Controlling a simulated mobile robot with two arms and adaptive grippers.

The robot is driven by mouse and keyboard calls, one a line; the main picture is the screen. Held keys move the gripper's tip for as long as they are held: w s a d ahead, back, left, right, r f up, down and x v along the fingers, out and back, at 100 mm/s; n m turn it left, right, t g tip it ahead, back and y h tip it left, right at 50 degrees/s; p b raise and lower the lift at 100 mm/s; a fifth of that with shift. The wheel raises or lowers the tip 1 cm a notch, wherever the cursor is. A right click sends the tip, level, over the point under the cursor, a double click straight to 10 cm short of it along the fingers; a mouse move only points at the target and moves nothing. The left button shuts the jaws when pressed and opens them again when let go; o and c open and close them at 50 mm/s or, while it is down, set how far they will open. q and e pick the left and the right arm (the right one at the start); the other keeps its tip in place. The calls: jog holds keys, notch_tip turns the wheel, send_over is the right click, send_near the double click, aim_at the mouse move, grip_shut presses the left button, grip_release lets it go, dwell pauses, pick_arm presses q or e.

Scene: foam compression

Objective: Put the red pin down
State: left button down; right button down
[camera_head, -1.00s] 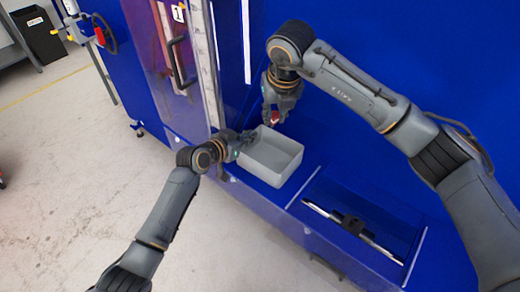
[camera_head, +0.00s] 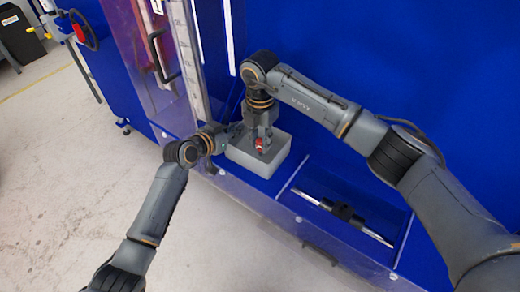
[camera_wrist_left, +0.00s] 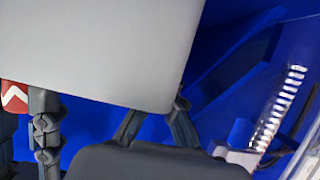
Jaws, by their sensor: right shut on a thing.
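The red pin (camera_head: 260,144) is held at the tips of my right gripper (camera_head: 260,138), just over the grey block (camera_head: 272,169) in the head view. I cannot tell whether the pin touches the block. A red piece with a white mark (camera_wrist_left: 15,97) shows at the left edge of the left wrist view, beside dark finger links. My left gripper (camera_head: 229,136) is at the block's far left corner. In the left wrist view the block's smooth grey face (camera_wrist_left: 100,45) covers the left fingertips, so their grip is hidden.
The block sits on a blue bench. A recess to its right holds a metal rod with a black middle (camera_head: 342,211). A clear door with a black handle (camera_head: 158,55) and a pale vertical rail (camera_head: 183,60) stand behind to the left.

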aim_at(260, 151)
jog(key=shift+f, duration=1.95)
jog(key=shift+f, duration=0.1)
jog(key=c, duration=1.2)
grip_release()
notch_tip(260, 151, up, 12)
jog(key=shift+r, duration=0.15)
pick_arm(q)
jog(key=c, duration=1.4)
grip_release()
jog(key=shift+c, duration=0.2)
